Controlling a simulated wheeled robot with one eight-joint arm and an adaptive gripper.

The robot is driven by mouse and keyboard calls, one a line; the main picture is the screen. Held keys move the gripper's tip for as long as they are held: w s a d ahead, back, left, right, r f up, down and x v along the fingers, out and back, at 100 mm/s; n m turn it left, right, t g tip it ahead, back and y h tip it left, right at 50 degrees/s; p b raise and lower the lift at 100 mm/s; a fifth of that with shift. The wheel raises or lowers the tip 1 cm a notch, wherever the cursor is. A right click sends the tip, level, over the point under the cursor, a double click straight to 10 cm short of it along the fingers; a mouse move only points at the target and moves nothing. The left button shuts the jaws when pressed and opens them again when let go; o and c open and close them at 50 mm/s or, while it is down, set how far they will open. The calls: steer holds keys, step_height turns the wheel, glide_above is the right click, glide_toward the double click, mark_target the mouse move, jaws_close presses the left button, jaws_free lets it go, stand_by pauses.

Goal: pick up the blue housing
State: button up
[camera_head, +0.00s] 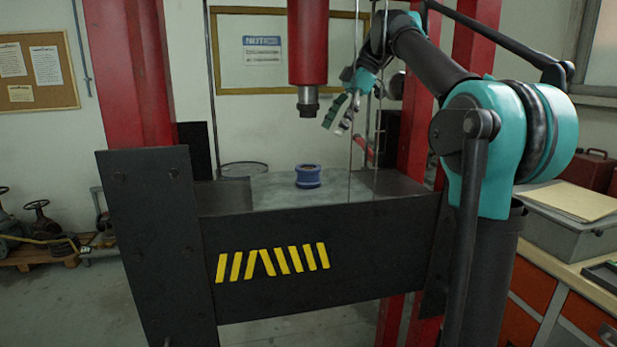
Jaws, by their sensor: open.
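The blue housing (308,177) is a short round blue ring-shaped part with a dark opening in its top. It sits upright on the press bed (268,190), near the middle. My gripper (338,122) is above the bed, to the right of and higher than the housing, and apart from it. Its fingers are small in view; it looks open and empty, pointing down and left. Nothing hides the housing from this camera.
The red press ram (308,50) hangs over the housing with a dark tip (308,103). Red posts (130,75) stand at the sides, and a black beam (310,250) with yellow marks fronts the bed. Thin vertical rods (354,150) stand right of the housing.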

mark_target(310, 169)
steer(key=x, duration=1.4)
steer(key=shift+d, duration=0.15)
jaws_close()
steer(key=shift+r, duration=0.1)
steer(key=w+d+r, duration=0.2)
steer(key=d+r, duration=0.2)
steer(key=d, duration=0.2)
steer(key=w+d+r, duration=0.1)
steer(key=d+r, duration=0.3)
steer(key=d, duration=0.3)
steer(key=shift+w+d, duration=0.25)
steer(key=shift+w, duration=0.15)
